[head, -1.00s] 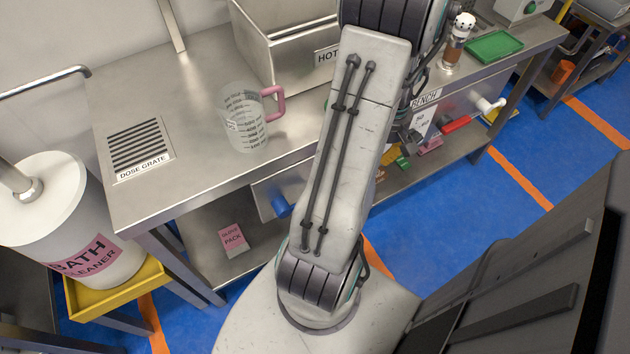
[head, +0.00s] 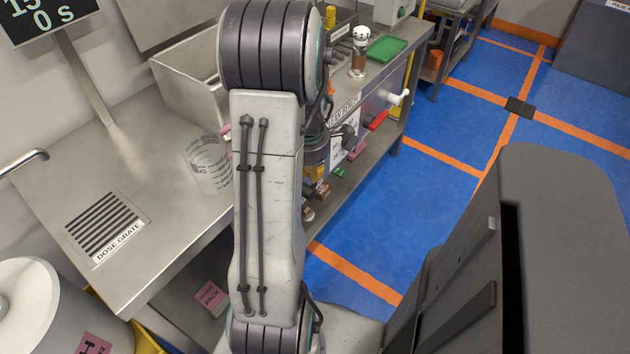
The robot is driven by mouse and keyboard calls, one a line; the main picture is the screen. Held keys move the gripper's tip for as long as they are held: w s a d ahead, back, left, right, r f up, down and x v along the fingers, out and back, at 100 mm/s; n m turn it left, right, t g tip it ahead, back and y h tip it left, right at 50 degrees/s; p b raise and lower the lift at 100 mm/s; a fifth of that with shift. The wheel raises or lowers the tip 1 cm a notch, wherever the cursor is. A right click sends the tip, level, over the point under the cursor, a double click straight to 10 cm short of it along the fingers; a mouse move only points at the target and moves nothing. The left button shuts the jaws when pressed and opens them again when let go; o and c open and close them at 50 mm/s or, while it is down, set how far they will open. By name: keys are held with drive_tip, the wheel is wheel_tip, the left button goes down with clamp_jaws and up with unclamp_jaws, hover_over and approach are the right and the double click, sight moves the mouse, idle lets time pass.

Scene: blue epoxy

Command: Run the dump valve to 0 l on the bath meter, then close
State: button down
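My arm stands across the middle of the head view. Dark parts at its far end, probably my gripper (head: 343,136), show beside the bench front; its fingers cannot be made out. A white pipe or handle (head: 398,97) sticks out of the bench front, with a red lever-like part (head: 377,121) below it. I cannot tell whether either is the dump valve. A steel basin (head: 185,85), possibly the bath, stands at the back of the bench, partly behind my arm. No meter reading in litres is visible. A black display (head: 42,18) at top left reads "15" and "0 s", cut off.
A clear measuring jug (head: 209,165) and a dose grate (head: 105,226) are on the steel bench (head: 150,180). A green tray (head: 387,49) and a shaker-like jar (head: 360,52) stand farther back. A white cleaner drum (head: 62,310) is at lower left. Blue floor (head: 430,190) is open right.

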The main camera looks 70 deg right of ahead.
drive_tip(key=n, duration=0.6)
drive_tip(key=n+p, duration=0.2)
approach(315, 184)
drive_tip(key=f, duration=0.2)
drive_tip(key=a+f, duration=0.1)
drive_tip(key=f, duration=0.2)
drive_tip(key=shift+s+a+f, duration=0.3)
drive_tip(key=shift+s+a, duration=0.1)
drive_tip(key=shift+d+f, duration=0.15)
drive_tip(key=shift+d, duration=0.8)
drive_tip(key=shift+d+f+b, duration=0.1)
drive_tip(key=shift+f+b, duration=0.05)
drive_tip(key=shift+b, duration=0.3)
